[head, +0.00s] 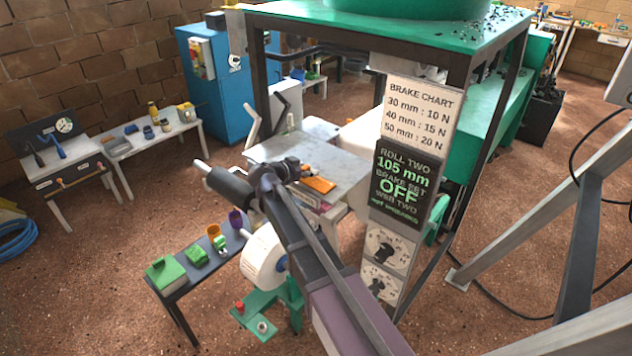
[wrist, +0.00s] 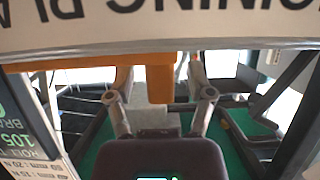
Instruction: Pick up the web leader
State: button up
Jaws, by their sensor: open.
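In the wrist view, an orange piece with a downward tab (wrist: 160,88) lies between the two fingers of my gripper (wrist: 160,76). The fingers are spread, one on each side of the tab, with gaps visible. I cannot tell for sure whether this orange piece is the web leader. In the head view, my gripper (head: 292,168) is at the pale work plate, beside an orange piece (head: 318,184); its fingers are too small to make out there.
The pale plate (head: 275,149) carries upside-down lettering in the wrist view (wrist: 200,35). A white paper roll (head: 264,260) sits on a green stand below my arm. A chart post (head: 402,160) stands close at right. A dark bench (head: 176,284) holds green blocks and cups.

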dwell(0.4)
grip_shut()
jog(key=shift+r, duration=0.25)
notch_tip(320, 180, up, 3)
jog(key=p, duration=0.3)
jog(key=s+a+p, duration=0.1)
jog(key=s+a, duration=0.1)
jog(key=s, duration=0.5)
jog(key=s+a+r+p, duration=0.1)
jog(key=s+a, duration=0.2)
jog(key=s, duration=0.5)
jog(key=shift+a+r, duration=0.3)
